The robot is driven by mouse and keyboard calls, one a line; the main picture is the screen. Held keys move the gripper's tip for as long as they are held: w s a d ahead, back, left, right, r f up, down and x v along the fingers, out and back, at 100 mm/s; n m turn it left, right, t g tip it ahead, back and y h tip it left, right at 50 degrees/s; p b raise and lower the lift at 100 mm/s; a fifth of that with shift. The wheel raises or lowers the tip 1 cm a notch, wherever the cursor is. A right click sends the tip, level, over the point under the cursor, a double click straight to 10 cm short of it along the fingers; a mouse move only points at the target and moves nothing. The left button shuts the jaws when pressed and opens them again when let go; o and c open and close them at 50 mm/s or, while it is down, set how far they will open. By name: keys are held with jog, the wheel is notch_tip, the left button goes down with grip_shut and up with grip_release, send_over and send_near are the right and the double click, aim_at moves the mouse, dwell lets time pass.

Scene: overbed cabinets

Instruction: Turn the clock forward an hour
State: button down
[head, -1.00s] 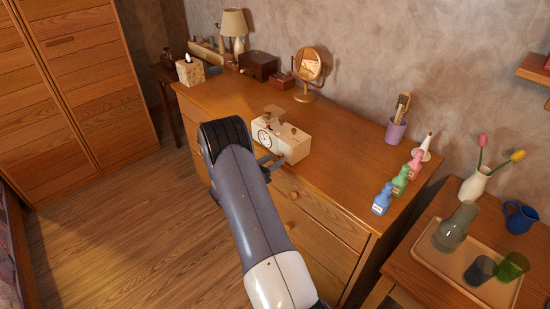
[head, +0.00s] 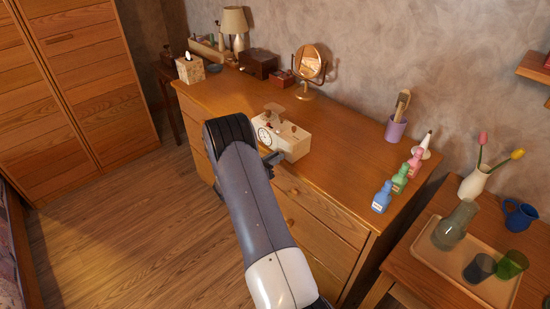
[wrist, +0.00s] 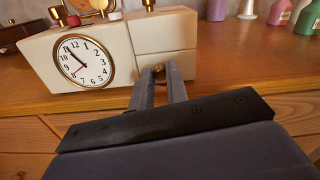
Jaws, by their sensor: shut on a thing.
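The clock (head: 295,143) is a cream box with a round white dial and brass rim, standing near the front edge of the dresser. In the wrist view the clock (wrist: 80,62) has its dial on the left; dark hands point to the upper left and a small red hand to the lower left. My gripper (wrist: 158,72) is at the lower right of the clock's front, shut on a small brass knob (wrist: 159,70) mostly hidden between the fingertips. In the head view my gripper (head: 274,157) is partly hidden by my arm.
The wooden dresser (head: 340,180) also bears a mirror (head: 309,64), a tissue box (head: 190,70), a lavender brush cup (head: 396,130) and several coloured bottles. A side table with a tray (head: 440,250) stands right. The dresser top is clear between clock and bottles.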

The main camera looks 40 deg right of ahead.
jog(key=shift+f+m+b, duration=0.15)
jog(key=shift+m+b, duration=0.15)
jog(key=shift+b, duration=0.5)
jog(key=m+b, duration=1.9)
jog(key=b, duration=1.3)
jog(key=shift+s+b, duration=0.1)
jog(key=shift+b, duration=0.2)
jog(key=c, duration=1.4)
grip_release()
jog(key=shift+r+p, duration=0.2)
jog(key=shift+p, duration=0.15)
